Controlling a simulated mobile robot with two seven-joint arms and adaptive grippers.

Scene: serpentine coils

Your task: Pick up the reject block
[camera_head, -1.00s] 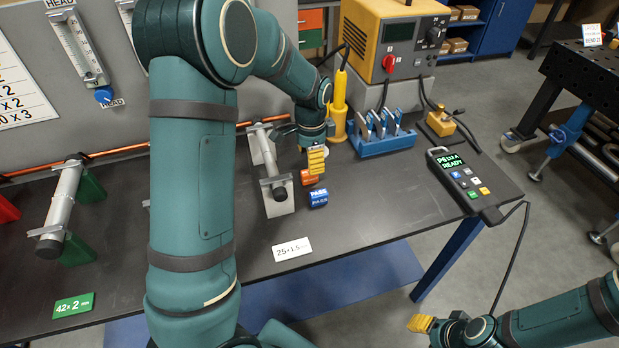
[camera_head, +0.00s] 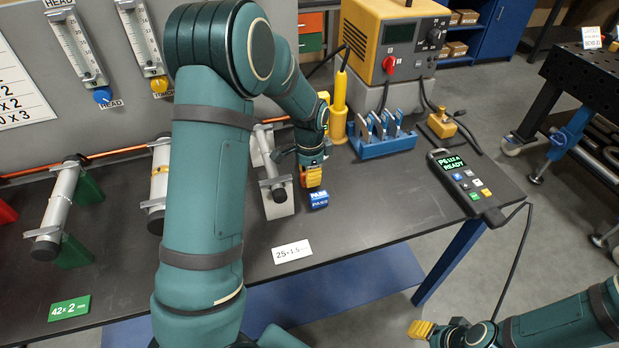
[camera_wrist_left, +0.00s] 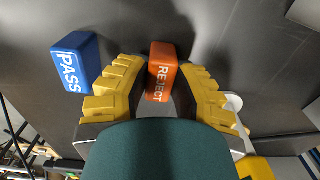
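The orange reject block (camera_wrist_left: 162,75) stands between the two yellow fingers of my left gripper (camera_wrist_left: 162,88) in the left wrist view. The fingers are spread, with a visible gap between the block and the right finger. In the head view my left gripper (camera_head: 312,178) is low at the bench and hides most or all of the reject block. The blue pass block (camera_head: 319,199) sits just in front of it; it also shows left of the fingers in the wrist view (camera_wrist_left: 75,62). My right gripper (camera_head: 420,329) is far off at the lower right, too small to read.
A metal tube on a stand (camera_head: 272,180) is close to the left of my left gripper. A blue tool rack (camera_head: 384,146) and a yellow post (camera_head: 339,108) are behind it. A handheld display unit (camera_head: 470,183) lies to the right. The front bench is mostly clear.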

